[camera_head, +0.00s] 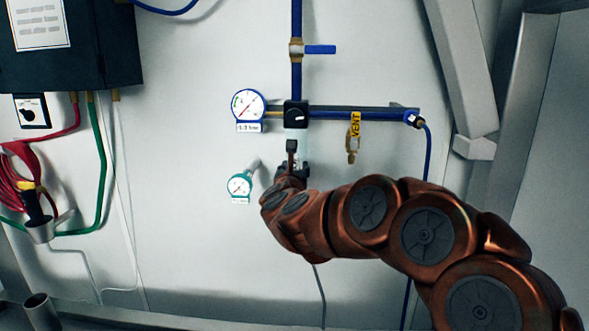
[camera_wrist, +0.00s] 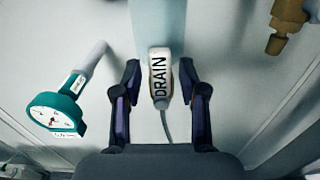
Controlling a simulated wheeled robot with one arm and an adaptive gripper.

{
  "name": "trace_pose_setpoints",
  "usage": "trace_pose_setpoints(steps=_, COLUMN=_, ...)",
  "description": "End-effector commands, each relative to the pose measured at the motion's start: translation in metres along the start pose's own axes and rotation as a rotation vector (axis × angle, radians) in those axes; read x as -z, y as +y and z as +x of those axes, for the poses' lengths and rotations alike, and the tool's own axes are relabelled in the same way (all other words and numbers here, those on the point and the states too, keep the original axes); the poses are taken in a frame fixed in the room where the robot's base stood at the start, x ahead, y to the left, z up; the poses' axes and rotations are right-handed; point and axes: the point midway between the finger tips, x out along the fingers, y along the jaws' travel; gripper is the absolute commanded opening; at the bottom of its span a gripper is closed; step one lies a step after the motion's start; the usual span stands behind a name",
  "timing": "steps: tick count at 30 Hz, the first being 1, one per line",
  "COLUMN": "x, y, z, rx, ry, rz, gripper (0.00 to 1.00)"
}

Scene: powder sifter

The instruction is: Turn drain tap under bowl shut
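The drain tap's white tag (camera_wrist: 159,78), lettered DRAIN, is upright in the middle of the wrist view. A pale blue, see-through bowl (camera_wrist: 158,22) is above it. My gripper (camera_wrist: 160,70) is open, with one dark finger on each side of the tag and a visible gap on both sides. In the head view my gripper (camera_head: 292,168) is at the wall below the black regulator block (camera_head: 296,114). There my arm hides the tap and most of the bowl.
A teal-rimmed gauge (camera_wrist: 58,113) is left of my gripper. A brass vent valve (camera_head: 352,145) with a yellow VENT tag hangs to the right. A white gauge (camera_head: 248,105) and a blue-handled valve (camera_head: 312,49) are higher. A thin hose (camera_wrist: 168,126) runs down between my fingers.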

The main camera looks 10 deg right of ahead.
Motion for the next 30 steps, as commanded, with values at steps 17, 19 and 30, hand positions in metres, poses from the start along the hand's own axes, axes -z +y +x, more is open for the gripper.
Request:
trace_pose_setpoints(steps=17, x=-0.0001, y=0.0000, z=-0.0002, rx=0.000, ry=0.000, rz=0.000, gripper=0.00)
trace_pose_setpoints(steps=19, x=-0.0001, y=0.0000, z=-0.0002, rx=0.000, ry=0.000, rz=0.000, gripper=0.00)
trace_pose_setpoints(steps=30, x=0.0011, y=0.0014, z=-0.0010, rx=-0.003, ry=-0.002, rz=0.013, gripper=0.00)
